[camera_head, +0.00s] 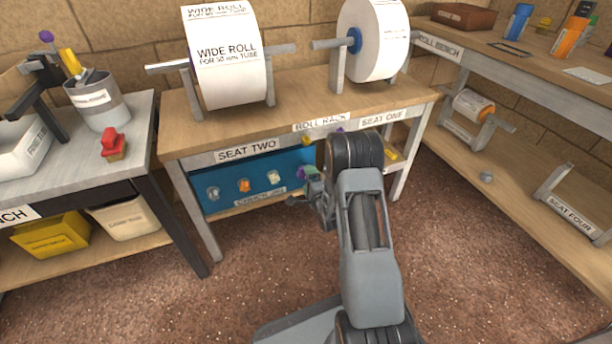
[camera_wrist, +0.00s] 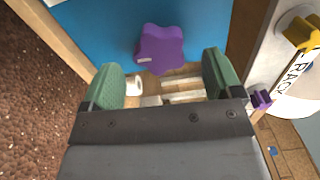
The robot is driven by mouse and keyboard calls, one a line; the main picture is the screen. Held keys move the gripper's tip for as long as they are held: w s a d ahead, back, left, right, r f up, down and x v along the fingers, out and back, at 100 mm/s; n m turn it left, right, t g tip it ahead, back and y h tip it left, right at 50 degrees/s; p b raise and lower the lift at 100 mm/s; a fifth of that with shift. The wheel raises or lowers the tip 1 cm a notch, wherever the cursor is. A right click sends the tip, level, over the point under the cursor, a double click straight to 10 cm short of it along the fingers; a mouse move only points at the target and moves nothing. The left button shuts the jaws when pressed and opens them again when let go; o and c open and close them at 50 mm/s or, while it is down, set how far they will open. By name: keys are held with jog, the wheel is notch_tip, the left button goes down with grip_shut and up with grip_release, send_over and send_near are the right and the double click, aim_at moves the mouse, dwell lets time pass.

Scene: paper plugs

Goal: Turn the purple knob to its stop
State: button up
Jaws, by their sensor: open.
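The purple knob (camera_wrist: 161,46) has a lobed rim with a small pale mark and sits on the blue panel (camera_wrist: 95,32). In the head view the purple knob (camera_head: 301,174) is a small patch on the right part of the panel, partly hidden by my gripper. My gripper (camera_wrist: 160,72) is open. Its two green fingers stand left and right of the knob in the wrist view, with visible gaps. The knob's lower edge lies between the fingertips. I cannot tell how far the tips are from the panel.
Grey (camera_head: 213,193), orange (camera_head: 243,185) and white (camera_head: 273,177) knobs sit on the panel left of the purple one. A smaller purple piece (camera_wrist: 262,99) and a yellow knob (camera_wrist: 300,31) are at right in the wrist view. The roll rack (camera_head: 290,105) stands above the panel.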

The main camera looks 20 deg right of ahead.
jog(key=shift+w, duration=1.4)
jog(key=c, duration=0.9)
jog(key=o, duration=0.9)
jog(key=shift+s, duration=0.1)
jog(key=shift+s, duration=1.9)
